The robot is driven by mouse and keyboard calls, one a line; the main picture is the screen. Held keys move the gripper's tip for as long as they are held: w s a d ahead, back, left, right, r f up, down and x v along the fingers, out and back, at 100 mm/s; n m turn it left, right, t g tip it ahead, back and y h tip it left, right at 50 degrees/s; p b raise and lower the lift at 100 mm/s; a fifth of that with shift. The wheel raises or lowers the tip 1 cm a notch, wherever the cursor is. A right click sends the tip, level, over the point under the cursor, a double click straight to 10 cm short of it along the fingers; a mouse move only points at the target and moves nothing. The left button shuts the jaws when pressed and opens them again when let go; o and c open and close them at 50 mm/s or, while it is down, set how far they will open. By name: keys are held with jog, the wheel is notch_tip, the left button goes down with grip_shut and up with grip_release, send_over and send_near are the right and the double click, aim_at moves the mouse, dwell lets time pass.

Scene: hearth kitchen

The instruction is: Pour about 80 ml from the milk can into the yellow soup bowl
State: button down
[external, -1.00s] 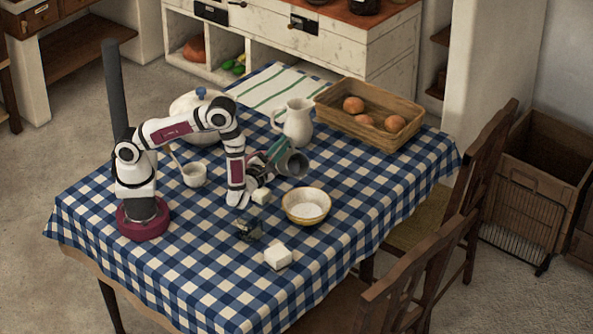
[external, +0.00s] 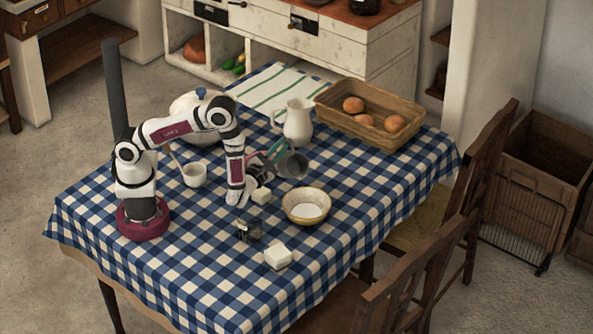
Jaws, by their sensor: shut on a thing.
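The milk can (external: 292,164) is a grey metal can, tilted in the air with its mouth towards the lower right. My gripper (external: 268,168) is shut on it, on the can's left side; the fingers are small and partly hidden. The yellow soup bowl (external: 289,207) stands upright on the table, below and slightly right of the can. White content shows inside the bowl. The can is apart from the bowl. I cannot make out a stream between them.
White blocks (external: 278,256) and (external: 261,196) and a small dark object (external: 248,230) lie near the bowl. The right side of the checked cloth (external: 395,190) is clear.

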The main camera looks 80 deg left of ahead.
jog(key=shift+s+a+r+n+g+h, duration=0.1)
jog(key=shift+a+n+g+h, duration=0.25)
jog(key=shift+n, duration=0.35)
jog(key=a+f+n+h, duration=0.1)
jog(key=f+n, duration=0.1)
jog(key=s+a+f+n+g+h, duration=0.1)
jog(key=a+f+n+h, duration=0.1)
jog(key=a+f+n+g+h, duration=0.1)
jog(key=a+f+n+h, duration=0.1)
jog(key=shift+s+a+n+h, duration=0.25)
jog(key=shift+s+n, duration=0.05)
jog(key=shift+s, duration=0.05)
dwell(1.9)
